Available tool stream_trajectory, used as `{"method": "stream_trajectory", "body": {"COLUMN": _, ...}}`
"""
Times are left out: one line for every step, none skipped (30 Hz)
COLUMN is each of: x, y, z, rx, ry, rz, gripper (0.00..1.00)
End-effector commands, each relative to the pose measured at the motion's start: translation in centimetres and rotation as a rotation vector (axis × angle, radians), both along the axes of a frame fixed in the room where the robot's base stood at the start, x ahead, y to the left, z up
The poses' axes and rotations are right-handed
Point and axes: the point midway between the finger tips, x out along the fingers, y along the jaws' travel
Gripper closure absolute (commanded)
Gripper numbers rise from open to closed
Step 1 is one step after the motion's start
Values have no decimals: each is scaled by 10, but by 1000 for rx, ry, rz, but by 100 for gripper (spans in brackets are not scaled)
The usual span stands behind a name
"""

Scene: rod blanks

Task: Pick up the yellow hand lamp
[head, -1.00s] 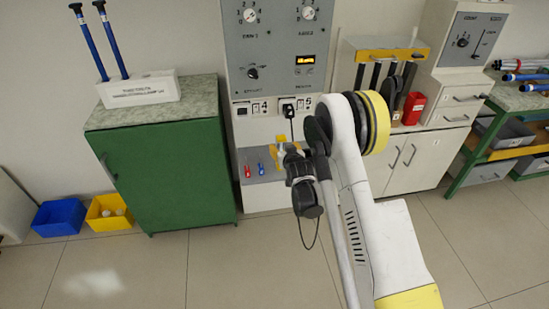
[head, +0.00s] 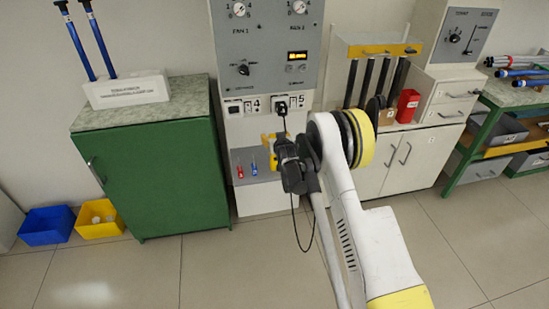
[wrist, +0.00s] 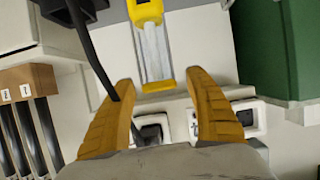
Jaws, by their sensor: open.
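The yellow hand lamp (wrist: 153,42) shows in the wrist view, with a yellow head, a pale clear tube and a yellow end cap. It lies ahead of my gripper (wrist: 160,82), in line with the gap between the two fingers. The fingers are spread, with nothing held between them; the lamp's end cap lies near the tips in the picture, but I cannot tell the depth. In the head view my gripper is at the panel's lower shelf, where my wrist hides most of the area. Yellow patches there could be lamp or fingers.
A dark cable (wrist: 92,55) crosses left of the lamp in the wrist view. A plug sits in the socket panel (head: 262,107). Red and blue small tools lie on the shelf (head: 262,178). A green cabinet (head: 150,180) stands left. The floor in front is clear.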

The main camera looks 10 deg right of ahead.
Motion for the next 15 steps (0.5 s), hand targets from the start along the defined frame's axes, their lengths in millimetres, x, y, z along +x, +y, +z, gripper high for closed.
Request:
{"method": "stream_trajectory", "body": {"x": 0, "y": 0, "z": 0, "rx": 0, "ry": 0, "rz": 0, "gripper": 45}}
{"method": "stream_trajectory", "body": {"x": 0, "y": 0, "z": 0, "rx": 0, "ry": 0, "rz": 0, "gripper": 54}}
{"method": "stream_trajectory", "body": {"x": 0, "y": 0, "z": 0, "rx": 0, "ry": 0, "rz": 0, "gripper": 66}}
{"method": "stream_trajectory", "body": {"x": 0, "y": 0, "z": 0, "rx": 0, "ry": 0, "rz": 0, "gripper": 75}}
{"method": "stream_trajectory", "body": {"x": 0, "y": 0, "z": 0, "rx": 0, "ry": 0, "rz": 0, "gripper": 85}}
{"method": "stream_trajectory", "body": {"x": 0, "y": 0, "z": 0, "rx": 0, "ry": 0, "rz": 0, "gripper": 97}}
{"method": "stream_trajectory", "body": {"x": 0, "y": 0, "z": 0, "rx": 0, "ry": 0, "rz": 0, "gripper": 100}}
{"method": "stream_trajectory", "body": {"x": 0, "y": 0, "z": 0, "rx": 0, "ry": 0, "rz": 0, "gripper": 100}}
{"method": "stream_trajectory", "body": {"x": 0, "y": 0, "z": 0, "rx": 0, "ry": 0, "rz": 0, "gripper": 100}}
{"method": "stream_trajectory", "body": {"x": 0, "y": 0, "z": 0, "rx": 0, "ry": 0, "rz": 0, "gripper": 100}}
{"method": "stream_trajectory", "body": {"x": 0, "y": 0, "z": 0, "rx": 0, "ry": 0, "rz": 0, "gripper": 100}}
{"method": "stream_trajectory", "body": {"x": 0, "y": 0, "z": 1, "rx": 0, "ry": -1, "rz": 0, "gripper": 100}}
{"method": "stream_trajectory", "body": {"x": 0, "y": 0, "z": 1, "rx": 0, "ry": -1, "rz": 0, "gripper": 100}}
{"method": "stream_trajectory", "body": {"x": 0, "y": 0, "z": 0, "rx": 0, "ry": 0, "rz": 0, "gripper": 100}}
{"method": "stream_trajectory", "body": {"x": 0, "y": 0, "z": 0, "rx": 0, "ry": 0, "rz": 0, "gripper": 100}}
